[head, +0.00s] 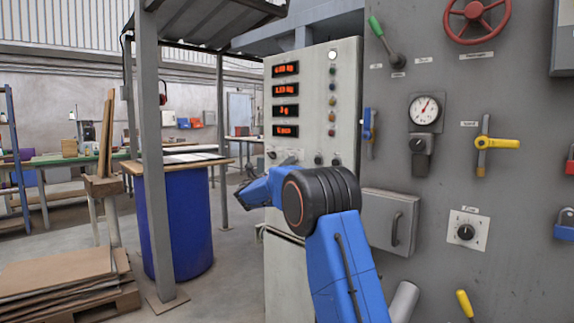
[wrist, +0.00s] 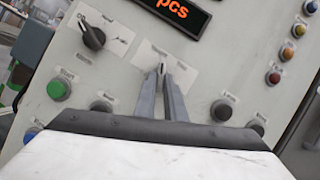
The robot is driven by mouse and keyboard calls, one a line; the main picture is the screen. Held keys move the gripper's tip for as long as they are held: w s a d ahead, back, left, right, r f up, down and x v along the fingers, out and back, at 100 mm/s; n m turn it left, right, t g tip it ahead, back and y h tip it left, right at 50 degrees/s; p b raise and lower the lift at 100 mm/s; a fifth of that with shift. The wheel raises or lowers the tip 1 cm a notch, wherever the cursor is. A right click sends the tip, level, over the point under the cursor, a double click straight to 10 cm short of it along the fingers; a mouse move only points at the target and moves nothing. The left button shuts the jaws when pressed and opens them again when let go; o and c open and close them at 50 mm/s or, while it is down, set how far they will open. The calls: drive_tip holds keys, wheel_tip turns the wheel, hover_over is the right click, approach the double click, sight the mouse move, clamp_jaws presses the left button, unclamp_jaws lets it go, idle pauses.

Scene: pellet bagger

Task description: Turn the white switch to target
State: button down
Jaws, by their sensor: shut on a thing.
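My gripper (wrist: 163,72) shows in the wrist view, its two grey fingers closed together at the middle of a white label plate (wrist: 182,62) on the control panel. The white switch sits at the fingertips and is almost wholly covered by them, so its pointing direction cannot be read. The plate has small markings too blurred to read. In the head view my blue arm reaches to the light grey panel cabinet (head: 345,95), and the fingers cannot be made out there.
In the wrist view a black rotary knob (wrist: 93,37) and a green button (wrist: 59,89) lie left of the fingers. A black button (wrist: 222,110) is right, a red-digit display (wrist: 178,12) above. In the head view, a metal post (head: 150,150) and blue drum (head: 188,225) stand left.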

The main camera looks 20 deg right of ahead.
drive_tip(key=shift+n+y, duration=0.4)
drive_tip(key=shift+n, duration=0.4)
drive_tip(key=shift+n+t, duration=0.3)
drive_tip(key=shift+t, duration=0.1)
drive_tip(key=c, duration=1.8)
unclamp_jaws()
drive_tip(key=shift+s, duration=0.1)
drive_tip(key=v, duration=1.7)
drive_tip(key=shift+s+a, duration=0.1)
drive_tip(key=shift+a, duration=0.05)
